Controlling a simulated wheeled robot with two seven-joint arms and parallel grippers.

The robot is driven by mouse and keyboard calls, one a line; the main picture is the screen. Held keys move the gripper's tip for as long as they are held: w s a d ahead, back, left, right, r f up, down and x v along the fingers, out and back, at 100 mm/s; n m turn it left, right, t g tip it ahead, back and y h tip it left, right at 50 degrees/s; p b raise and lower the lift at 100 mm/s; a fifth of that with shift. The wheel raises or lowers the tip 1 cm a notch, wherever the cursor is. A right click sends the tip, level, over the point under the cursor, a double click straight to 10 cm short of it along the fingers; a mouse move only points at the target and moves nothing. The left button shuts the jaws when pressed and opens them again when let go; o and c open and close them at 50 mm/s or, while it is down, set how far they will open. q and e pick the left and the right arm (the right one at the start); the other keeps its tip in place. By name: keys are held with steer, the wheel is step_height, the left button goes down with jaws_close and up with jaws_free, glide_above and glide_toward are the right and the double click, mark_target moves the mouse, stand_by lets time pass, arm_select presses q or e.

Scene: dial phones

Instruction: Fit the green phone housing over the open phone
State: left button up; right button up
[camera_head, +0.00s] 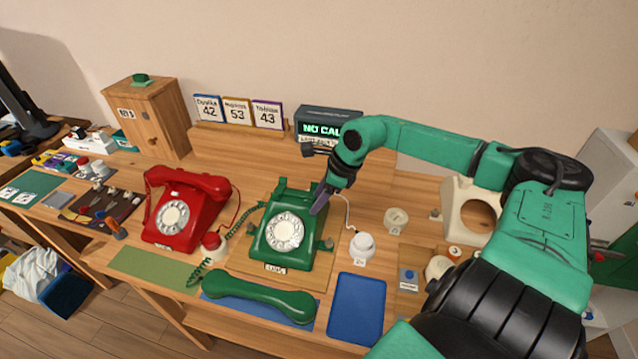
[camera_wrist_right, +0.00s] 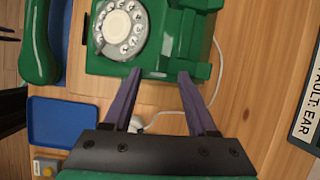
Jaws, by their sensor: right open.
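The green phone housing (camera_head: 264,256) with its white dial (camera_head: 284,231) sits upright on a wooden board in the middle of the desk. It covers whatever lies inside, so I cannot see the open phone or tell how well the housing is seated. My right gripper (camera_head: 316,212) is open at the right side of the housing. In the right wrist view, its two purple fingertips (camera_wrist_right: 158,78) reach the housing's edge (camera_wrist_right: 175,35), one on each side of a small light mark; contact is unclear. The green handset (camera_head: 260,297) lies apart in front on a blue mat. My left gripper is not in view.
A red phone (camera_head: 183,208) stands to the left. A white lidded cup (camera_head: 362,247) and a blue tray (camera_head: 357,308) are to the right. A cream housing (camera_head: 468,208) stands farther right, partly behind my arm. A display (camera_head: 329,124) stands at the back.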

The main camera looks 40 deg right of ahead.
steer(key=shift+r+p, duration=0.2)
steer(key=shift+p, duration=0.3)
steer(key=p+v, duration=0.5)
steer(key=v, duration=0.9)
steer(key=shift+p, duration=0.35)
steer(key=shift+d, duration=0.15)
steer(key=shift+s, duration=0.1)
